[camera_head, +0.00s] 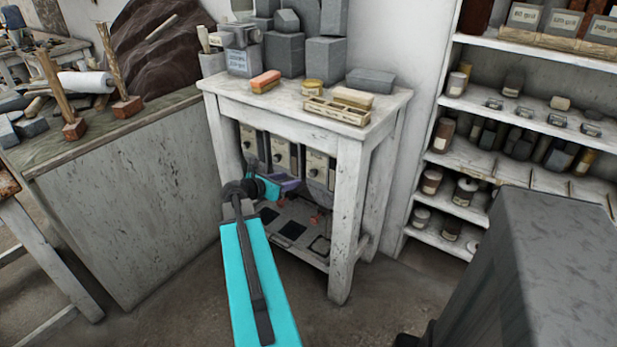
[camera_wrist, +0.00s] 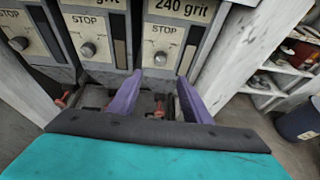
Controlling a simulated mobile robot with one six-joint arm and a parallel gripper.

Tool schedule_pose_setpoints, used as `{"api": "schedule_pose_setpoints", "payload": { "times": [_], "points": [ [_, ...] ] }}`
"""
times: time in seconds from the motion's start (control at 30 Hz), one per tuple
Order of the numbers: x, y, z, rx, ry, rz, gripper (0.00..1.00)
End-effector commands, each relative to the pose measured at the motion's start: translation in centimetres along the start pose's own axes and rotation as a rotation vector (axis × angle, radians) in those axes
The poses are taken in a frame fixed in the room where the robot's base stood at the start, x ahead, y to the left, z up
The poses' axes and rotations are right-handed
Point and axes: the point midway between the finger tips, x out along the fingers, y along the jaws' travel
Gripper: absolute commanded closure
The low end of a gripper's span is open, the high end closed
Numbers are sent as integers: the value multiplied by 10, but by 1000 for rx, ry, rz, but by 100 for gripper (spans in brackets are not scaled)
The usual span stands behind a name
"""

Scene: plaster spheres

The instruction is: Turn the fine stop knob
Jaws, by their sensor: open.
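Three cream panels with round grey knobs, each marked STOP, sit side by side under the small white table. In the wrist view the right panel's knob (camera_wrist: 160,59) is below a sign reading "240 grit" (camera_wrist: 187,9). The middle knob (camera_wrist: 88,49) and left knob (camera_wrist: 19,43) are to its left; their grit signs are not readable, and no panel is marked "fine" in view. My gripper (camera_wrist: 160,78) is open and empty, its two purple fingers pointing at the right panel just below that knob. In the head view my gripper (camera_head: 286,184) is in front of the panels.
The white table (camera_head: 388,101) carries grey blocks, an orange block and a wooden tray (camera_head: 337,111). Its front leg (camera_head: 347,220) stands right of the panels. A shelf unit (camera_head: 545,50) with jars is at right, a workbench (camera_head: 120,200) at left. A low shelf lies below the panels.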

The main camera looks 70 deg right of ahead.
Motion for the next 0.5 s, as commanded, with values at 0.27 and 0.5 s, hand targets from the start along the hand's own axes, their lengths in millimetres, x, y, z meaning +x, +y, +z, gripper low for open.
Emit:
{"api": "schedule_pose_setpoints", "payload": {
  "times": [0.27, 0.5],
  "points": [
    [4, 0, -1, 2, 1, -1, 56],
    [24, 0, -1, 2, 2, -2, 56]
  ]
}}
